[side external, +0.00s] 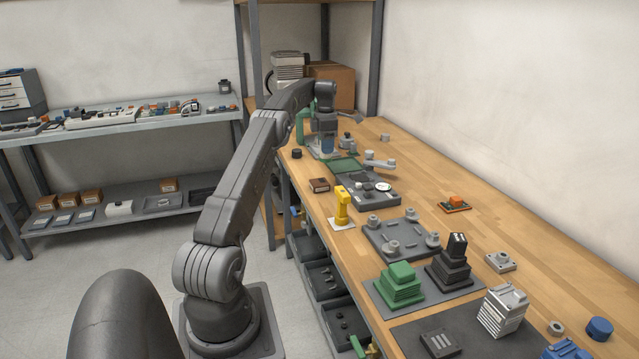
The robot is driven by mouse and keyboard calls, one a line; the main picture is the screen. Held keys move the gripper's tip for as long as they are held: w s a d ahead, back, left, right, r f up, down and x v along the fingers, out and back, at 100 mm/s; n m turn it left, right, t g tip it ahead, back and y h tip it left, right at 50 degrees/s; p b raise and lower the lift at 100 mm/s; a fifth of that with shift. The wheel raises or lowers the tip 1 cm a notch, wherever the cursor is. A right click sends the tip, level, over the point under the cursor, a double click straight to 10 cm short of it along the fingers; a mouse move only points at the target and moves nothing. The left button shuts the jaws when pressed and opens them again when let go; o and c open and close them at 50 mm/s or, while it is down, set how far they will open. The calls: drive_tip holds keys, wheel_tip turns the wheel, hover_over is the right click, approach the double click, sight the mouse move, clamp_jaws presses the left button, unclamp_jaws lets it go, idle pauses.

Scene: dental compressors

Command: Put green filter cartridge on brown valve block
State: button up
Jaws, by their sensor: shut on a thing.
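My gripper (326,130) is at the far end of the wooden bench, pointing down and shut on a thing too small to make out. Just below it is a bluish part (327,145) over a pale base; I cannot tell whether they touch. A small brown block with a dark top (319,185), which looks like the brown valve block, lies near the bench's left edge, nearer the camera than my gripper. I cannot clearly pick out the green filter cartridge. A green upright shape (308,117) shows behind my arm, and a large green stepped block (400,283) stands nearer the camera.
A yellow device (342,206) stands near the brown block. A dark tray with small parts (376,190) and a grey plate with round posts (402,240) lie to the right. A dark stepped block (452,264) stands nearer.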

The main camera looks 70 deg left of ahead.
drive_tip(key=s+a+n, duration=0.1)
drive_tip(key=s+a, duration=0.1)
hover_over(319, 182)
drive_tip(key=shift+w+f, duration=0.1)
drive_tip(key=shift+f, duration=3.95)
drive_tip(key=shift+f, duration=0.2)
drive_tip(key=o, duration=1)
drive_tip(key=shift+c, duration=0.2)
